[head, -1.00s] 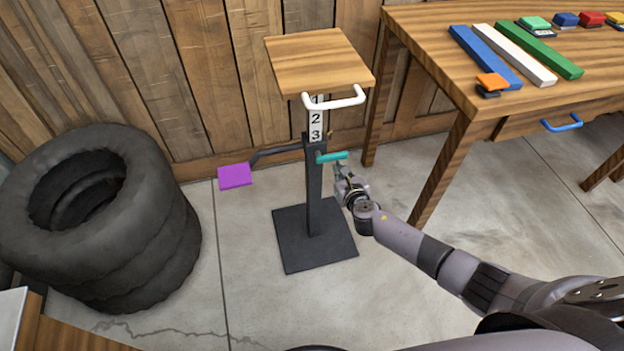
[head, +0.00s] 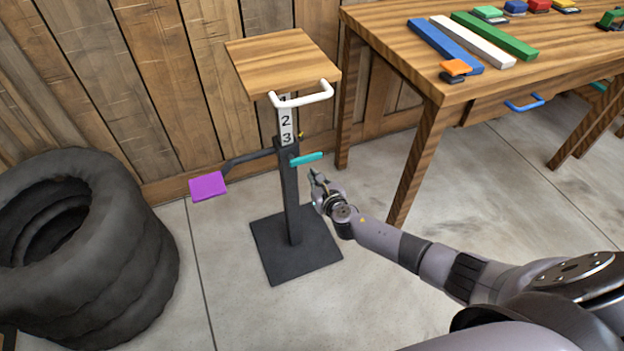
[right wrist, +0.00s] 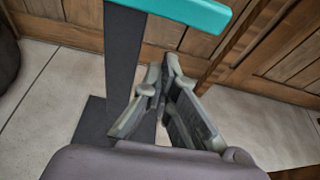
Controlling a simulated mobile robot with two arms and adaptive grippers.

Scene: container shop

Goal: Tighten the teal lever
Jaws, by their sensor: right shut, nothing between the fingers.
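The teal lever (head: 307,158) sticks out to the right from the black post (head: 290,200) of an adjustable stand, just below the number scale (head: 286,125). It also crosses the top of the right wrist view (right wrist: 190,12). My right gripper (head: 314,174) is just below the lever, to the right of the post, and appears apart from both. In the right wrist view its fingers (right wrist: 168,75) are shut and empty, under the lever. My left gripper is not in view.
The stand has a wooden top (head: 283,62), a white handle (head: 302,97) and a purple pedal (head: 208,186) at left. Stacked black tires (head: 110,250) stand at left. A wooden table (head: 400,60) with colored bars is at right. Floor in front of the stand is clear.

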